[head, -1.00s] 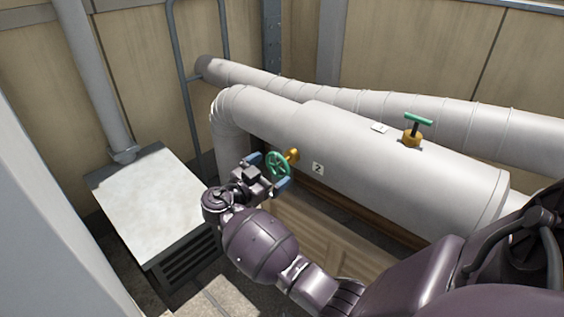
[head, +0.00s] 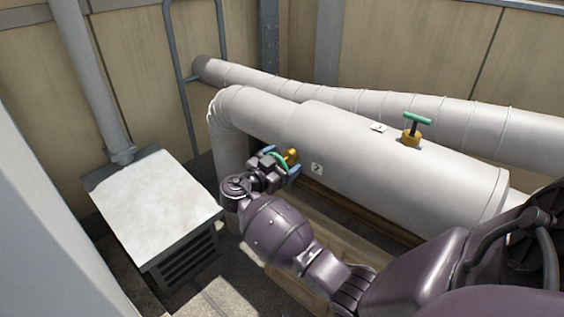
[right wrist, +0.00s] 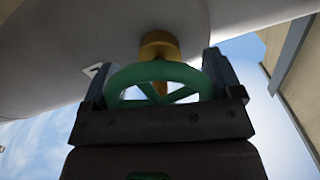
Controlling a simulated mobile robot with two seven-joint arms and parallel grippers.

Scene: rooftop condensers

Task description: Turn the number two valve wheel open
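The green valve wheel (head: 279,157) sits on a yellow-orange stem (head: 291,155) on the side of the thick grey pipe. A white tag (head: 317,169) reading 2 is beside it. My right gripper (head: 281,161) is at the wheel, with one finger on each side of its rim. In the right wrist view the wheel (right wrist: 160,73) spans nearly the whole gap between the fingers, with the stem (right wrist: 159,46) behind it. The fingers stand wide apart; whether they touch the rim is hard to tell. My left gripper is out of view.
Another green-handled valve (head: 416,119) with a yellow base stands on top of the thick pipe (head: 400,170). A thinner pipe (head: 440,110) runs behind. A grey box unit (head: 155,205) with a pale top stands left of my arm. Walls close the back.

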